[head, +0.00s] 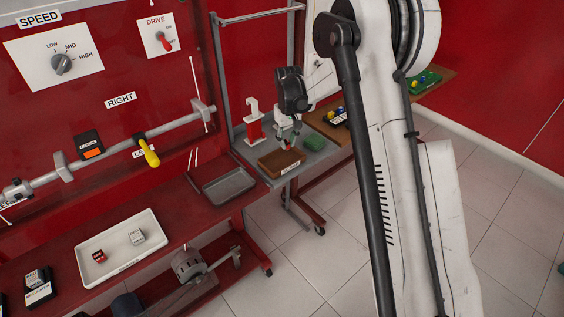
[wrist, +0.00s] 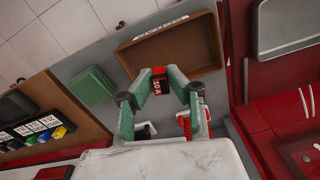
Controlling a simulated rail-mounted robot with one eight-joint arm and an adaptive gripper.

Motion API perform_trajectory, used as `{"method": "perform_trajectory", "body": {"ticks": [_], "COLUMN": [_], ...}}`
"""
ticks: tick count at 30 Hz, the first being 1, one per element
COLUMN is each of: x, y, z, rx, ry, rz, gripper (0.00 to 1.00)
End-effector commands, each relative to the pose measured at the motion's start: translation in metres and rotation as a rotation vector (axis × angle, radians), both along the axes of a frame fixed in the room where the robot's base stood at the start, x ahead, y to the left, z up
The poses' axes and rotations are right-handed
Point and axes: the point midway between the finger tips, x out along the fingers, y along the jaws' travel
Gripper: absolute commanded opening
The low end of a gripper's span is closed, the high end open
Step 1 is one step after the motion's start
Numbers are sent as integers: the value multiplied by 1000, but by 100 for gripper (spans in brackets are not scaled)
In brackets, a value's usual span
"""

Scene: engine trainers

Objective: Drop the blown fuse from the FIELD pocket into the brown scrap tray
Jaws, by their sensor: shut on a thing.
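My gripper (wrist: 159,88) is shut on a small red and black fuse (wrist: 159,77) with white lettering that looks like 10A. The brown scrap tray (wrist: 136,68) lies just beyond the fingertips in the wrist view. The fuse appears in front of the tray's near side there; its exact height above the tray is hard to tell. In the head view my gripper (head: 288,142) hangs by the far side of the brown tray (head: 275,168), with a bit of red at its tips. The tray's inside looks empty in the wrist view. I cannot make out a FIELD label.
A green block (head: 315,144) lies right of the brown tray, and a red and white stand (head: 254,128) stands behind it. A wooden board (head: 318,118) bears coloured parts. A grey tray (head: 228,187) and a white tray (head: 122,249) lie on the red bench.

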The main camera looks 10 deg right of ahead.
Motion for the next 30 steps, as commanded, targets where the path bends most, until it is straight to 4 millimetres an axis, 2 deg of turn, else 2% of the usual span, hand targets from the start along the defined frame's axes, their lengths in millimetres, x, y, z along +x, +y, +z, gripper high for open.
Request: {"method": "perform_trajectory", "body": {"ticks": [9, 20, 21, 25, 30], "x": [0, 0, 0, 0, 0], "y": [0, 0, 0, 0, 0], "z": [-35, -41, -41, -41, -41], "rx": [0, 0, 0, 0, 0], "ry": [0, 0, 0, 0, 0], "rz": [0, 0, 0, 0, 0], "gripper": [1, 1, 17, 34, 37]}}
